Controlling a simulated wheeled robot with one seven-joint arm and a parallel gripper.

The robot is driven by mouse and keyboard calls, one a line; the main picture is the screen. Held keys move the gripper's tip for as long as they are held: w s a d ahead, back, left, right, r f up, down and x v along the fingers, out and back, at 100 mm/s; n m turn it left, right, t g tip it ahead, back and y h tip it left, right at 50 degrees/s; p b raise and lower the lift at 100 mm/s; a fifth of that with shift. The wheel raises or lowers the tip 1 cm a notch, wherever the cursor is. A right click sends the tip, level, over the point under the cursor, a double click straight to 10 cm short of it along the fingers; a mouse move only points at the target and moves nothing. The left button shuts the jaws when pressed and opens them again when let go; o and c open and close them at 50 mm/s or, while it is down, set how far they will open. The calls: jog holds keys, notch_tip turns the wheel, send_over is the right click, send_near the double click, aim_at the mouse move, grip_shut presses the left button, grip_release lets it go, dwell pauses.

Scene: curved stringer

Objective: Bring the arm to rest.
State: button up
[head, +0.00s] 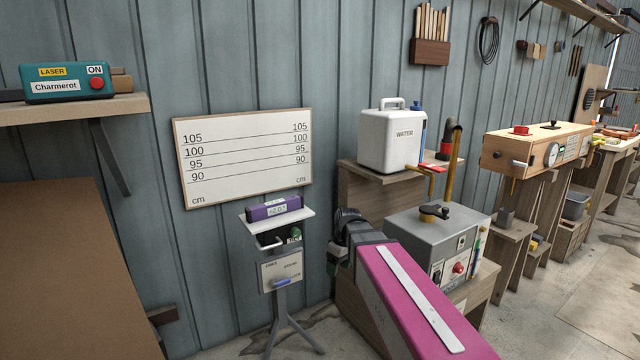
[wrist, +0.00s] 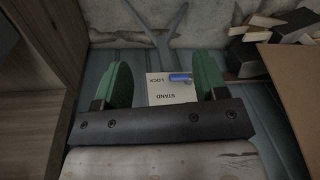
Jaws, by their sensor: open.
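My gripper (wrist: 163,68) shows in the wrist view with its two green fingers wide apart and nothing held between them. Beyond the fingers is a white plate marked STAND LOCK (wrist: 172,93) with a blue lever; I see no contact with it. In the head view my magenta arm (head: 412,300) reaches in from the lower right. Its dark wrist is near the wall, right of the stand (head: 282,272), and mostly hides the gripper.
A purple box (head: 274,208) sits on the stand's top, below the cm board (head: 245,155). A grey machine (head: 440,240) and a shelf with a white water container (head: 388,142) are close to my arm. A brown panel (head: 75,270) fills the lower left.

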jog(key=s+d+f+m+h, duration=0.1)
jog(key=s+d+f+m, duration=0.8)
jog(key=d+f, duration=0.3)
jog(key=shift+s+d+m+h, duration=0.35)
jog(key=shift+d+m+h, duration=0.05)
jog(key=shift+d, duration=0.05)
